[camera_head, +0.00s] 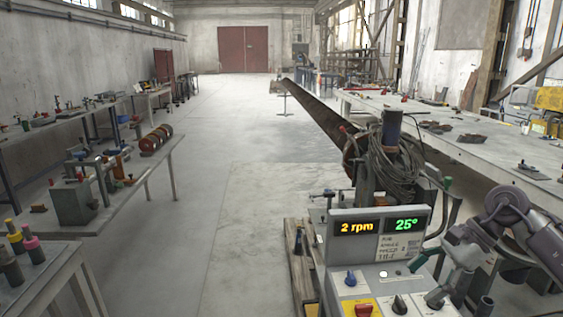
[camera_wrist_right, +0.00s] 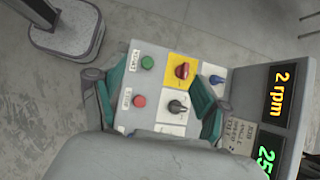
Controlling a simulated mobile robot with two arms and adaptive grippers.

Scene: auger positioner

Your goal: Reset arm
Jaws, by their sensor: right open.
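The control box (camera_head: 345,257) of the auger positioner stands at the lower right of the head view. Its display (camera_head: 380,226) reads 2 rpm and 25°. A blue knob (camera_head: 350,278), a red knob on a yellow plate (camera_head: 364,309) and a black knob (camera_head: 399,304) are on its sloped face. The wrist view adds a green button (camera_wrist_right: 147,62) and a red button (camera_wrist_right: 139,101). My right gripper (camera_head: 447,284) is open and empty at the panel's right. In the wrist view its teal fingers (camera_wrist_right: 160,95) spread across the panel; contact cannot be told. My left gripper is not in view.
The long dark auger tube (camera_head: 325,118) runs back from the machine, with coiled cable (camera_head: 397,163) beside a post. A long workbench (camera_head: 480,150) stands right; tool-laden tables (camera_head: 110,185) line the left. The middle floor (camera_head: 215,190) is clear.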

